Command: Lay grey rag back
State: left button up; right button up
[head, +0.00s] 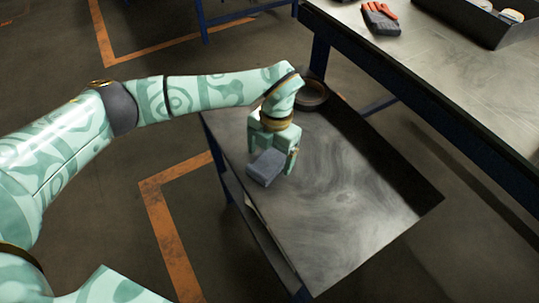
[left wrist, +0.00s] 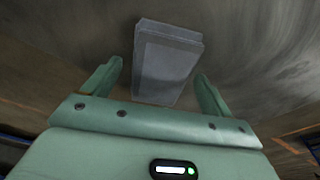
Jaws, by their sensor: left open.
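The grey rag (head: 266,168) is a folded, block-like blue-grey piece on the dark metal table (head: 350,220), near its left edge. My left gripper (head: 272,156) is right at the rag, pointing down, with its fingers apart. In the left wrist view the rag (left wrist: 167,62) shows between and beyond the two fingertips (left wrist: 158,72), with a gap at each finger. I cannot tell whether the rag's underside touches the tabletop. My right gripper is not in view.
A dark round ring or dish (head: 313,94) sits at the table's far end, behind my left wrist. A larger workbench (head: 440,75) stands at upper right with a red and grey glove (head: 380,18) and a black tray (head: 462,22). The table's middle and right are clear.

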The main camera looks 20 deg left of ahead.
aim_at(272, 155)
pick_arm(q)
jog(key=r+p, duration=0.1)
jog(key=r, duration=0.1)
jog(key=r+p, duration=0.1)
jog(key=r, duration=0.2)
jog(key=w+r, duration=0.1)
jog(key=r, duration=0.1)
jog(key=shift+d+r+p, duration=0.15)
jog(key=shift+p, duration=0.25)
jog(key=r, duration=0.1)
jog(key=r+p, duration=0.1)
jog(key=r, duration=0.2)
jog(key=shift+w+d, duration=0.1)
jog(key=shift+w, duration=0.2)
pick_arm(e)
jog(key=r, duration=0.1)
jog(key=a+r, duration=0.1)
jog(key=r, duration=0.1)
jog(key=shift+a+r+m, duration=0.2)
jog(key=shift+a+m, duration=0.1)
pick_arm(q)
jog(key=shift+f, duration=0.15)
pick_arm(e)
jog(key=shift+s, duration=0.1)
